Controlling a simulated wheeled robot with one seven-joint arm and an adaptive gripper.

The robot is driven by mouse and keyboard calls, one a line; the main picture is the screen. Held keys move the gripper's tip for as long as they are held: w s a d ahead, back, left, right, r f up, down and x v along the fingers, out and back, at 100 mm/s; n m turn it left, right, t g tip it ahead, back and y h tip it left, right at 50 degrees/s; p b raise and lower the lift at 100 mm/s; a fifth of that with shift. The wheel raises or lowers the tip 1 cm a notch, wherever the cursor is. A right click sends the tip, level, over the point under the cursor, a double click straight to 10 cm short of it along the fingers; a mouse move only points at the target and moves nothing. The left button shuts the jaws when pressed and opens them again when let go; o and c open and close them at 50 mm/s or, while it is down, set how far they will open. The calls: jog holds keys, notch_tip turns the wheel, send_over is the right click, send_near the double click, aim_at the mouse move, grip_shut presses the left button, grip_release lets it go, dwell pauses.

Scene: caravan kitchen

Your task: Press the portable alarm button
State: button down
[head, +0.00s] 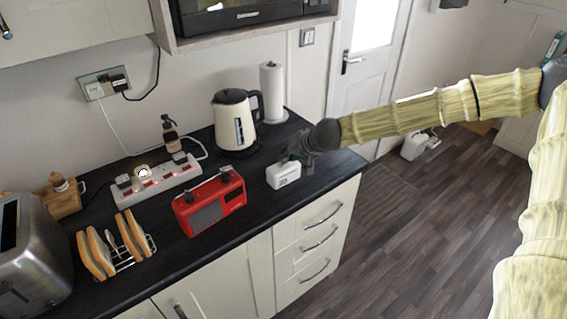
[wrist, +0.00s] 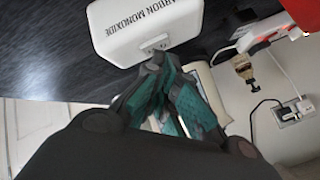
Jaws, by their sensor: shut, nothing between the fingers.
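The portable alarm (head: 283,175) is a small white box standing on the dark worktop near its right end, to the right of the red radio. In the wrist view the alarm (wrist: 140,24) is marked "carbon monoxide", with the lettering upside down. A small button (wrist: 155,43) shows on its face near the fingertips. My gripper (head: 292,160) is shut and empty, right at the alarm. In the wrist view its green-padded fingertips (wrist: 160,60) are very close to the button; I cannot tell whether they touch it.
A red radio (head: 210,202) stands left of the alarm. Behind are a cream kettle (head: 233,125), a paper towel roll (head: 272,92) and a power strip (head: 157,183). A toast rack (head: 118,250) and toaster (head: 32,255) are further left. The worktop's front edge is close to the alarm.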

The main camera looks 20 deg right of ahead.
jog(key=shift+r+p, duration=0.3)
jog(key=shift+r, duration=0.1)
notch_tip(320, 180, up, 6)
jog(key=p, duration=0.6)
dwell(1.0)
